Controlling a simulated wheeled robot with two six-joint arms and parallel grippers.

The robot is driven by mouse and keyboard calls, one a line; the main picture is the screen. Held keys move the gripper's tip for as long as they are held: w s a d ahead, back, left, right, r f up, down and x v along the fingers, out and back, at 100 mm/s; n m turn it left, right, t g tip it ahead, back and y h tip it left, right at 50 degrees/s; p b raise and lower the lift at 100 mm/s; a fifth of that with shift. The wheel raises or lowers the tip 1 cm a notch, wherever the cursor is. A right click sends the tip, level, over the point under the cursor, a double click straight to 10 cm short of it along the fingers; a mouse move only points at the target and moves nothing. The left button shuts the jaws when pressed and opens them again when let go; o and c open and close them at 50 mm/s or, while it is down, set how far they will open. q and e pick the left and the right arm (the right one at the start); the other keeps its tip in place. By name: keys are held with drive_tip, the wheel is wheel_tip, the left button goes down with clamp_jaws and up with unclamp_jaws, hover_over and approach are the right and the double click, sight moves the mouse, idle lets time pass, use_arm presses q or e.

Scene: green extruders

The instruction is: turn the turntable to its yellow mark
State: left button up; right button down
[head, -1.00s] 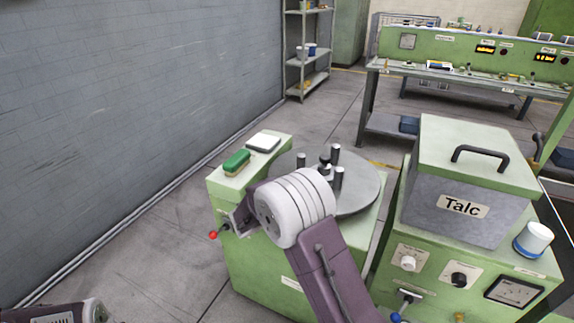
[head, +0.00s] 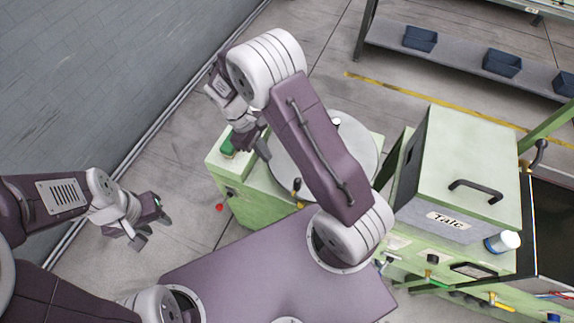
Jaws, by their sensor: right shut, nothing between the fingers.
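The turntable (head: 365,159) is a round grey disc on top of a green cabinet (head: 241,213). My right arm crosses over it and hides its middle. A pale post (head: 336,122) shows at its far side, and a small dark knob with an orange part (head: 296,185) at its near side. I cannot make out a yellow mark. My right gripper (head: 252,147) is shut and empty, pointing down by the disc's left edge; I cannot tell if it touches. My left gripper (head: 152,230) is open and empty, left of the cabinet over the floor.
A red knob (head: 220,207) sticks out at the left. Floor at the left is clear.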

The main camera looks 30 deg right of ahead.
drive_tip(key=p, duration=0.1)
approach(288, 184)
drive_tip(key=f, duration=0.2)
drive_tip(key=shift+w+a+f, duration=0.1)
drive_tip(key=shift+w+f, duration=0.2)
drive_tip(key=shift+w, duration=0.1)
drive_tip(key=s+d, duration=0.1)
drive_tip(key=s+d+p, duration=0.1)
drive_tip(key=shift+s+f+p, duration=0.1)
drive_tip(key=shift+s+p, duration=0.2)
drive_tip(key=shift+s, duration=0.05)
drive_tip(key=shift+s+d+f, duration=0.1)
drive_tip(key=shift+s+d, duration=0.15)
drive_tip(key=shift+d, duration=0.05)
drive_tip(key=shift+s, duration=0.1)
